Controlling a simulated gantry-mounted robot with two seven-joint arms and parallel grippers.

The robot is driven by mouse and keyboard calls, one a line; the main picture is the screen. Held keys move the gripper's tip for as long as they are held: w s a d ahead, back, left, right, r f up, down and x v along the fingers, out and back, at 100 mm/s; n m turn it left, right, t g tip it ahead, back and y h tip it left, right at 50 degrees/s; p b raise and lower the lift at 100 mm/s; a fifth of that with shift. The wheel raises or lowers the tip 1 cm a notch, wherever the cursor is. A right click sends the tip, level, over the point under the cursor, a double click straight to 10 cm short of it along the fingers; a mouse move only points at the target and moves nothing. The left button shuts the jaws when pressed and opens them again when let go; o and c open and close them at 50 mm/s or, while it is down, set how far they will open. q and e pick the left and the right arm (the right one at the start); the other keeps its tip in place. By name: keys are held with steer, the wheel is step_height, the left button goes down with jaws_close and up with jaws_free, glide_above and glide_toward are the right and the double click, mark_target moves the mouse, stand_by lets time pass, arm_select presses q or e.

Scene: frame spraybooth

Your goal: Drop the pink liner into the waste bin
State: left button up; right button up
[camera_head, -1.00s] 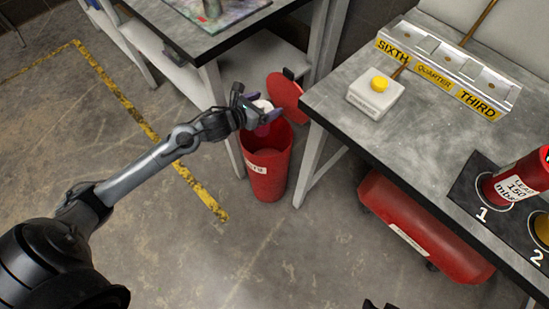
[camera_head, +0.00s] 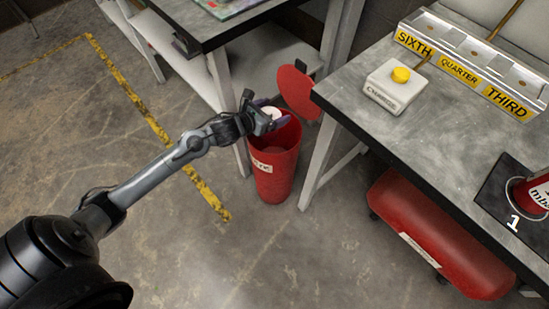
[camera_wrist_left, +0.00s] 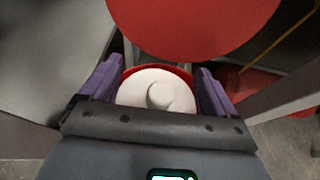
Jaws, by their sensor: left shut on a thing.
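My left gripper (camera_head: 271,113) is over the open mouth of the red waste bin (camera_head: 276,178). It is shut on a pale round piece that I take for the liner (camera_head: 272,111). In the left wrist view the liner (camera_wrist_left: 150,92) shows as a whitish disc with a small knob, between the purple fingers. Its lower part is hidden, and no clear pink shows on it now. The bin's round red lid (camera_head: 295,91) stands open behind the gripper; it also shows in the left wrist view (camera_wrist_left: 195,25). My right gripper is out of view.
A grey workbench (camera_head: 400,130) stands right of the bin, with a white box with a yellow button (camera_head: 397,86) and a labelled rack (camera_head: 475,65). A red tank (camera_head: 435,235) lies under it. Another table is behind the bin. The floor in front is clear.

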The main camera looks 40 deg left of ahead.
arm_select(q)
steer(key=o, duration=1.2)
steer(key=shift+o, duration=0.2)
steer(key=p+v, duration=0.4)
steer(key=v, duration=0.7)
steer(key=shift+w+r+p, duration=0.1)
steer(key=shift+w+p, duration=0.05)
steer(key=shift+p, duration=0.2)
